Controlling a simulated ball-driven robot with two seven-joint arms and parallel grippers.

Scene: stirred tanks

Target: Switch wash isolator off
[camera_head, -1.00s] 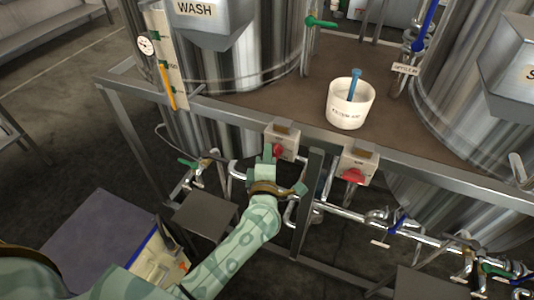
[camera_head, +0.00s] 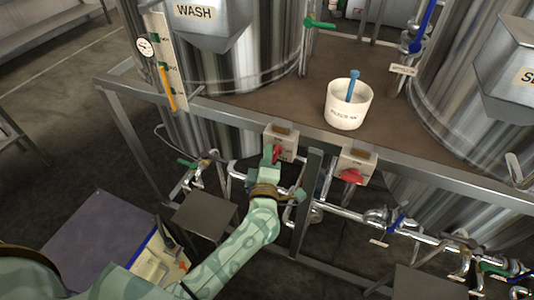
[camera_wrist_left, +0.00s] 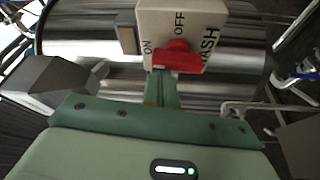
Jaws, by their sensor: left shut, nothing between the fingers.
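The wash isolator (camera_head: 281,140) is a pale box on the front rail below the WASH tank. Its red knob (camera_head: 276,154) is partly hidden by my left gripper (camera_head: 268,152). In the left wrist view the box (camera_wrist_left: 183,15) carries ON, OFF and WASH lettering. There the red knob (camera_wrist_left: 178,60) lies crosswise, one end towards the ON side at left; OFF is above it. My left gripper (camera_wrist_left: 162,76) is shut and empty, its tips right at the knob's left end. I cannot tell whether they touch. My right gripper is not in view.
A second isolator (camera_head: 358,163) with a red knob hangs to the right on the same rail. A white bucket (camera_head: 349,105) with a blue-handled tool stands on the platform (camera_head: 300,95). Pipes with valves run below. A grey post (camera_head: 308,200) stands right of my left wrist.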

